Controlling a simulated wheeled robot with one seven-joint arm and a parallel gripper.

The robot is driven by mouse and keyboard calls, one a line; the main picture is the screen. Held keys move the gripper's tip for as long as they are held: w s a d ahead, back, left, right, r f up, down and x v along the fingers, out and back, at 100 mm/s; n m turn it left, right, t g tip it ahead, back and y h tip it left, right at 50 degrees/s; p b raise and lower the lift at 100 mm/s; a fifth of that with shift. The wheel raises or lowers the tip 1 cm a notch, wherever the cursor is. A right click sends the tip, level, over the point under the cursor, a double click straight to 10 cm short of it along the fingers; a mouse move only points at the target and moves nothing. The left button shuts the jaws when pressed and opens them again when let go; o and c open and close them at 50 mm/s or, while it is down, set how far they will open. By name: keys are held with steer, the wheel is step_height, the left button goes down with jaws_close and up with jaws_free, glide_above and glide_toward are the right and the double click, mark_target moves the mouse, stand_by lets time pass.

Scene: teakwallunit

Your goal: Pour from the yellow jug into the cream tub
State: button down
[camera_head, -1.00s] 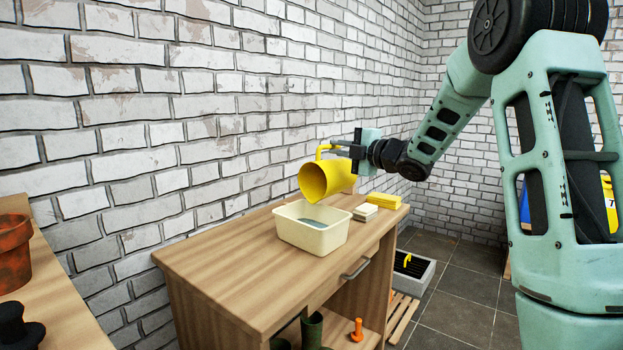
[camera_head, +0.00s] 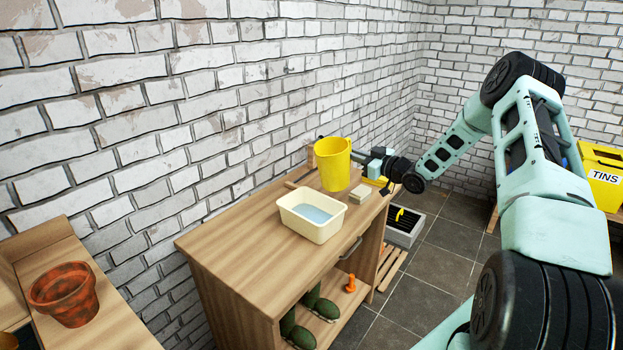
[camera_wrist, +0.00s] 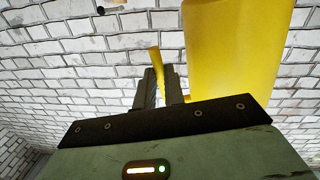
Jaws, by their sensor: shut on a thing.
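The yellow jug (camera_head: 332,166) is held nearly upright above the bench, just behind and to the right of the tub. It also fills the upper right of the wrist view (camera_wrist: 232,50). I cannot see inside the jug.
The wooden bench (camera_head: 240,240) is clear left of the tub. Green boots (camera_head: 314,302) and an orange object (camera_head: 350,284) are on the lower shelf. A terracotta pot (camera_head: 65,294) stands at left.

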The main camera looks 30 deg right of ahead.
steer(key=shift+d+r+m+p, duration=0.2)
steer(key=shift+r+m+p, duration=0.35)
steer(key=shift+r+m, duration=0.1)
steer(key=shift+d+r+m+p, duration=0.15)
steer(key=shift+r+m+p, duration=0.4)
steer(key=shift+r, duration=0.1)
